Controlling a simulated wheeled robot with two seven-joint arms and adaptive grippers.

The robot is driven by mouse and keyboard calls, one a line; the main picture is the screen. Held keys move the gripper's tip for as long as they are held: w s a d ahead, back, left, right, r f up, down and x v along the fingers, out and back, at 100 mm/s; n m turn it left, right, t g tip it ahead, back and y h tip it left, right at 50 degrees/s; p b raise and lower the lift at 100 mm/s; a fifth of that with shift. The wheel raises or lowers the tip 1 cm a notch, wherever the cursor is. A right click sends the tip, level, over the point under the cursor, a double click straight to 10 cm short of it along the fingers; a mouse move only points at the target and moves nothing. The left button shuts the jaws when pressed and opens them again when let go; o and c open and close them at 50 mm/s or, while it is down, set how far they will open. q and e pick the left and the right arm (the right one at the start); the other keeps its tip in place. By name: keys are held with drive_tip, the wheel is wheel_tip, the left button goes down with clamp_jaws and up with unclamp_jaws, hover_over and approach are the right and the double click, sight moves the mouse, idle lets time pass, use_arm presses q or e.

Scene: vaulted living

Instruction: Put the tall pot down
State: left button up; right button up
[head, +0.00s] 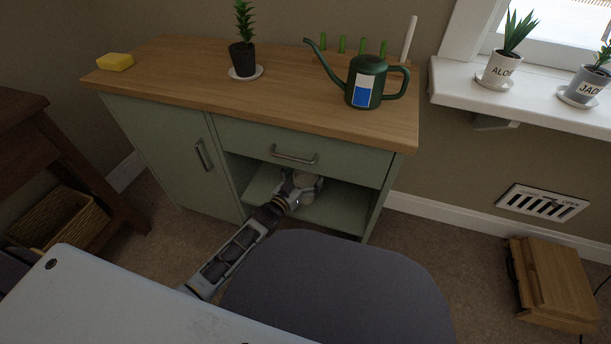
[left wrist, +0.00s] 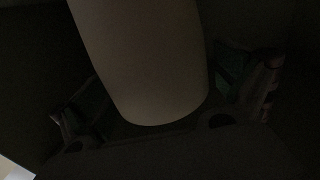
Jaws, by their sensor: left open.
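The tall pot (left wrist: 145,60) is a pale, smooth cylinder in the dark left wrist view, between the two fingers of my left gripper (left wrist: 165,115). The fingers are spread, with dark gaps beside the pot. In the head view my left gripper (head: 303,188) reaches into the open shelf (head: 335,210) under the drawer of the green cabinet (head: 160,150). A pale part of the pot seems to show at the gripper there, mostly hidden. I cannot make out the pot's contact with the shelf board. My right gripper is not in view.
The cabinet's wooden top (head: 190,90) holds a yellow sponge (head: 115,62), a potted plant (head: 242,58) and a green watering can (head: 362,82). The drawer (head: 290,150) sits close above my gripper. A grey chair back (head: 335,285) stands in front; a wooden box (head: 552,283) lies right.

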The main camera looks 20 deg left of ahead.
use_arm(q)
drive_tip(key=shift+r, duration=0.15)
drive_tip(key=shift+p+v, duration=0.65)
drive_tip(key=shift+v, duration=0.65)
drive_tip(key=p+v, duration=0.3)
drive_tip(key=v, duration=0.6)
drive_tip(key=shift+s, duration=0.2)
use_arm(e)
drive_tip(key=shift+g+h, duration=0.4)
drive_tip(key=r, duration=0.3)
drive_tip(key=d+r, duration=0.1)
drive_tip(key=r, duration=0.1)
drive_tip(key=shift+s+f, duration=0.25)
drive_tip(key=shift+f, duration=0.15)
